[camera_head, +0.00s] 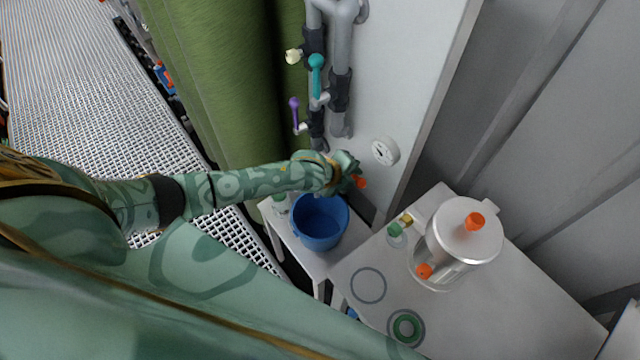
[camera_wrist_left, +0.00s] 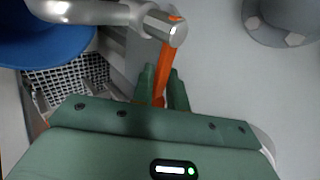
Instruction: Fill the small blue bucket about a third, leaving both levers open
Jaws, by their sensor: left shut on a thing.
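The small blue bucket (camera_head: 321,222) stands upright on a low white stand under my left forearm. Its edge shows in the left wrist view (camera_wrist_left: 40,48). I cannot make out any liquid in it. My left gripper (camera_head: 354,178) is just above and behind the bucket's far right rim, shut on an orange lever (camera_head: 361,182). In the left wrist view, this lever (camera_wrist_left: 163,62) hangs from a metal tap (camera_wrist_left: 165,28) between the fingers (camera_wrist_left: 162,88). A teal lever (camera_head: 316,63) and a purple lever (camera_head: 294,104) sit on the wall pipes. My right gripper is out of view.
A metal vessel (camera_head: 462,248) with orange knobs stands on the white table (camera_head: 510,315) at right. Green and brass fittings lie beside it. Green cylinders stand behind my forearm.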

